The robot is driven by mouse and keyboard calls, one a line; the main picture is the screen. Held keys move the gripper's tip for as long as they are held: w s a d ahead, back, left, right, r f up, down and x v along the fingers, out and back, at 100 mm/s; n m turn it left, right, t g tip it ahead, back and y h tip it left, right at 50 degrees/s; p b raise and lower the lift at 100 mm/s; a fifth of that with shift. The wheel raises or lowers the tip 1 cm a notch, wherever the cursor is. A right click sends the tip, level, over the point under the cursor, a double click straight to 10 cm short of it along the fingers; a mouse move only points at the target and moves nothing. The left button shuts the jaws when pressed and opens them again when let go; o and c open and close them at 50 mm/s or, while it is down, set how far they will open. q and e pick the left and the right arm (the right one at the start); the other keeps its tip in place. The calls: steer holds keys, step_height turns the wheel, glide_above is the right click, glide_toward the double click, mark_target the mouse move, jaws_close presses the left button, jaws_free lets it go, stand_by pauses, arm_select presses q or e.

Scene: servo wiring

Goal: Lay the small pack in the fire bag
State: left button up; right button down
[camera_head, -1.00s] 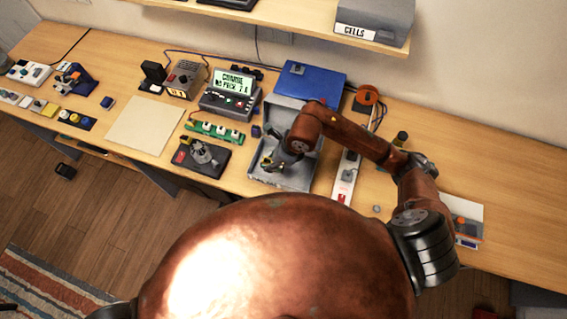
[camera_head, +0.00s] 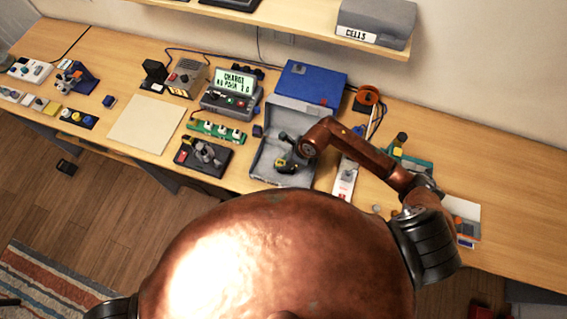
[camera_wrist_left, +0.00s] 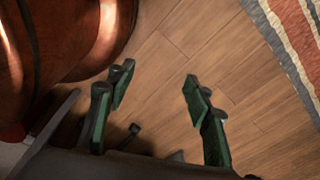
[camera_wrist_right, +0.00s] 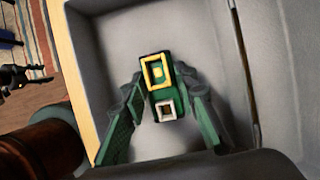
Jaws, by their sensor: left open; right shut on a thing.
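The small pack (camera_wrist_right: 163,85) is a dark block with a yellow-rimmed socket and a white-rimmed socket on its upper face. My right gripper (camera_wrist_right: 160,104) is shut on it, a finger on each side. The grey open bag (camera_head: 264,165), which I take to be the fire bag, surrounds them; its pale inner floor (camera_wrist_right: 130,40) shows beneath the pack in the right wrist view. I cannot tell whether the pack touches that floor. My left gripper (camera_wrist_left: 158,105) is open and empty above the wooden floor, seen only in the left wrist view.
The bench's right end is mostly clear.

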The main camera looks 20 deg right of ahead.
steer(key=shift+w+f, duration=0.1)
steer(key=shift+f, duration=0.05)
steer(key=c, duration=1.9)
jaws_free()
arm_select(q)
steer(key=shift+w, duration=0.95)
arm_select(e)
steer(key=o, duration=0.4)
steer(key=shift+c, duration=0.2)
steer(key=shift+d+r, duration=0.1)
steer(key=shift+r, duration=0.35)
arm_select(q)
steer(key=shift+s+f+b, duration=0.35)
steer(key=shift+f+b, duration=0.3)
steer(key=shift+b, duration=0.05)
arm_select(e)
steer(key=v, duration=1.1)
steer(key=shift+d+r, duration=0.1)
steer(key=shift+r, duration=0.05)
